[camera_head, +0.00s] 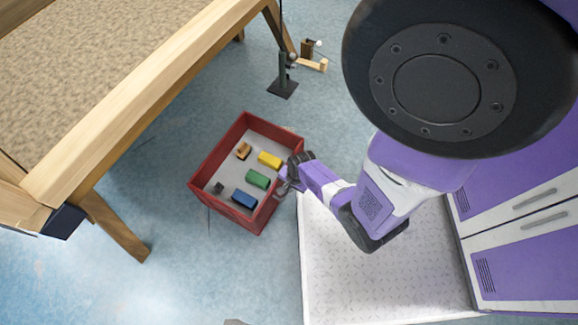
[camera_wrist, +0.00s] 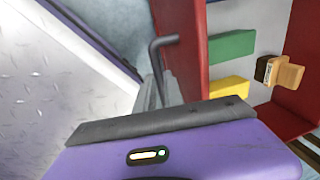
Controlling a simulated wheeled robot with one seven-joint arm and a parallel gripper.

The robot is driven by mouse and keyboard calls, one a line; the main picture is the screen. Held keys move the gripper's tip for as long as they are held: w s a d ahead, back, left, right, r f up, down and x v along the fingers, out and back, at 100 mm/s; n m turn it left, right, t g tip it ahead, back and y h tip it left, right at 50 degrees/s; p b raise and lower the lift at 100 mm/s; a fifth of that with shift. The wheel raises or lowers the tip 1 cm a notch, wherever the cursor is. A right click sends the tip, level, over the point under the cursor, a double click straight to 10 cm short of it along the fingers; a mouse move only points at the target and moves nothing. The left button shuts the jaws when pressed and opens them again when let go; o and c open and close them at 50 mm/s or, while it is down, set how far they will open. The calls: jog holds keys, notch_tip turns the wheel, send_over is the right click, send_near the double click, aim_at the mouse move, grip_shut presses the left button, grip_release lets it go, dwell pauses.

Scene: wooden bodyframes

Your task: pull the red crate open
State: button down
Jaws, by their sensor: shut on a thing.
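The red crate (camera_head: 214,163) sits on the blue floor in the head view, open at the top, with blocks inside. My gripper (camera_head: 287,180) is at the crate's right wall, shut on the crate's handle. In the wrist view the grey bent handle (camera_wrist: 163,43) stands out beside the red crate wall (camera_wrist: 183,50). The fingertips are mostly hidden behind my purple gripper body there. Inside the crate are a yellow block (camera_head: 270,160), a green block (camera_head: 257,179), a blue block (camera_head: 244,198) and a tan and brown piece (camera_head: 243,151).
A wooden frame with a tan speckled top (camera_head: 80,70) stands at upper left, its leg (camera_head: 118,228) near the crate. A dark stand (camera_head: 284,85) is behind the crate. My white base plate is at right. Blue floor is clear below the crate.

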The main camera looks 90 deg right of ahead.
jog(key=shift+s+a, duration=0.1)
jog(key=shift+a, duration=0.05)
jog(key=c, duration=1.5)
grip_release()
jog(key=shift+o, duration=0.2)
jog(key=shift+r+p, duration=0.35)
jog(key=shift+r, duration=0.1)
notch_tip(320, 180, up, 7)
jog(key=s+p, duration=0.1)
jog(key=p, duration=0.2)
jog(key=shift+a+f, duration=0.15)
jog(key=shift+a, duration=0.15)
